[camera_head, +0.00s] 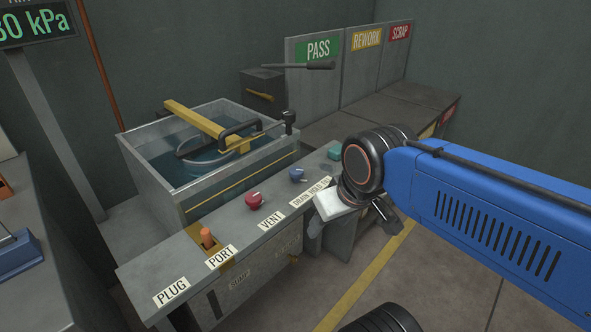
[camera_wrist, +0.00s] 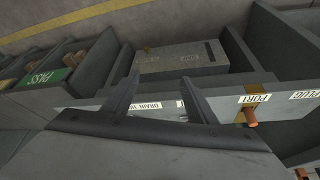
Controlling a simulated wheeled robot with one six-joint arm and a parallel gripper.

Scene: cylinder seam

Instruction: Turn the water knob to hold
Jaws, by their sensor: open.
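A blue knob (camera_head: 297,174) sits on the grey bench ledge, behind a label strip (camera_head: 311,191) that reads DRAIN and further partly covered words. A red knob (camera_head: 254,200) stands to its left by the VENT label, and a teal knob (camera_head: 334,150) to its right. Which way the blue knob points is too small to tell. My gripper (camera_head: 358,215) is in front of the ledge, right of the blue knob. In the wrist view my gripper (camera_wrist: 160,82) is open and empty, with the DRAIN label between its fingers. No knob shows clearly there.
A water tank (camera_head: 189,193) with a yellow bar stands behind the ledge. An orange plug (camera_head: 207,238) stands by the PORT label. PASS, REWORK and SCRAP bays are at the back right. A pressure display (camera_head: 37,27) is at the upper left.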

